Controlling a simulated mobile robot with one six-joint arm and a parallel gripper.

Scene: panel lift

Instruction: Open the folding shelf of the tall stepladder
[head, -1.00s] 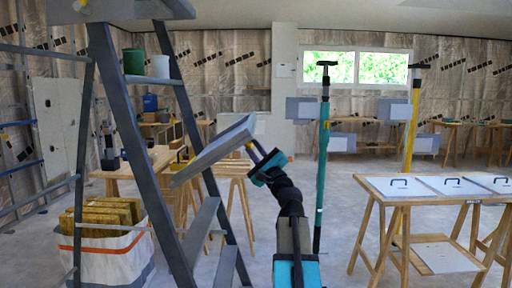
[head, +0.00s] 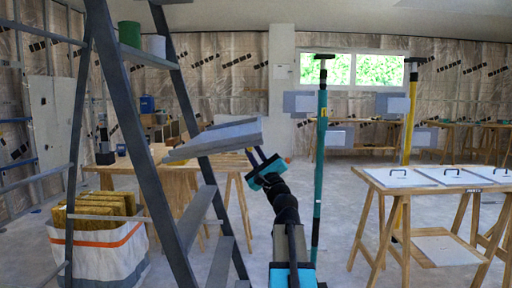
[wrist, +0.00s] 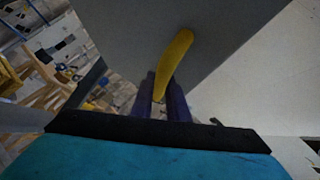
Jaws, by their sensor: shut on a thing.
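The tall grey stepladder (head: 140,125) stands at the left in the head view. Its folding shelf (head: 215,138) is a grey panel that juts out to the right of the ladder, close to level with a slight tilt. A yellow handle on the shelf (wrist: 174,62) shows in the wrist view. My gripper (head: 257,160) is at the shelf's right end in the head view. In the wrist view its fingers (wrist: 160,98) are shut on the lower end of the yellow handle. The shelf's joint with the ladder is partly hidden.
A green pot (head: 130,34) and a pale pot (head: 155,45) stand on an upper ladder tread. A white bag (head: 100,250) holds yellow blocks by the ladder's foot.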

